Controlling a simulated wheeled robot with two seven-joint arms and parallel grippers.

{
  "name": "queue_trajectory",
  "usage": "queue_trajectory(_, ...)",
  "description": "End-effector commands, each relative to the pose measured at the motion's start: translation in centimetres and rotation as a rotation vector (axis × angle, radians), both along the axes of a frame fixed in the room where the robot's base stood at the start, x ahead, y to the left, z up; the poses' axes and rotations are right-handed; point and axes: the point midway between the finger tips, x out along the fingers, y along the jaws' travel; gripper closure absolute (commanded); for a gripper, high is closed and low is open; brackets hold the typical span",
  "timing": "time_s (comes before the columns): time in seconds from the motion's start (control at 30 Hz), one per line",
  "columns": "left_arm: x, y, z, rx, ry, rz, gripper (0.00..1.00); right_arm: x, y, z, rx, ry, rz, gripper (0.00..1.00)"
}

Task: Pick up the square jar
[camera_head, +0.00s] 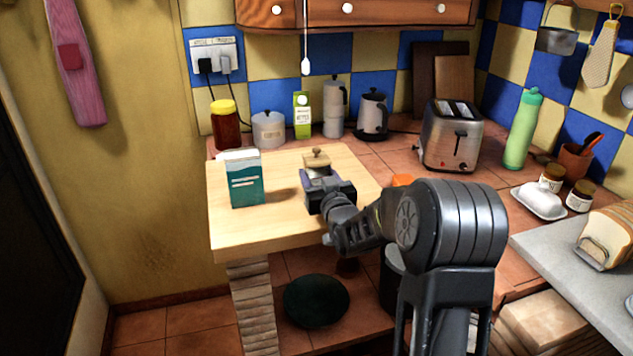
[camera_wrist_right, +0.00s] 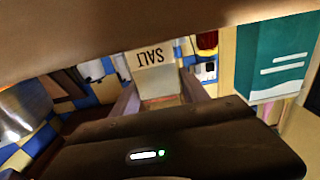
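The square jar (camera_head: 317,172) is a pale canister with a wooden knobbed lid, standing on the wooden board (camera_head: 240,234). My left gripper is not in view.
A teal carton (camera_head: 244,180) stands left of the jar on the board; it also shows in the right wrist view (camera_wrist_right: 272,58). A yellow-lidded jar (camera_head: 226,127), a white pot (camera_head: 268,130) and a kettle (camera_head: 372,116) stand behind. A toaster (camera_head: 452,137) is at the right.

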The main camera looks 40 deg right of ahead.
Motion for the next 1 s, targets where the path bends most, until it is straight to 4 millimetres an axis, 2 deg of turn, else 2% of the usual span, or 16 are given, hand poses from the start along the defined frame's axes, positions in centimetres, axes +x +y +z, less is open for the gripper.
queue_trajectory(0.07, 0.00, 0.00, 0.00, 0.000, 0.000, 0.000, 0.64, 0.00, 0.01, 0.00, 0.000, 0.000, 0.000, 0.56)
queue_trajectory(0.6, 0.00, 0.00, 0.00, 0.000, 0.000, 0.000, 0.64, 0.00, 0.01, 0.00, 0.000, 0.000, 0.000, 1.00)
queue_trajectory(1.0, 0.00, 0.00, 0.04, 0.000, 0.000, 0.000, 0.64, 0.04, -0.01, 0.67, -0.001, -0.004, 0.000, 1.00)
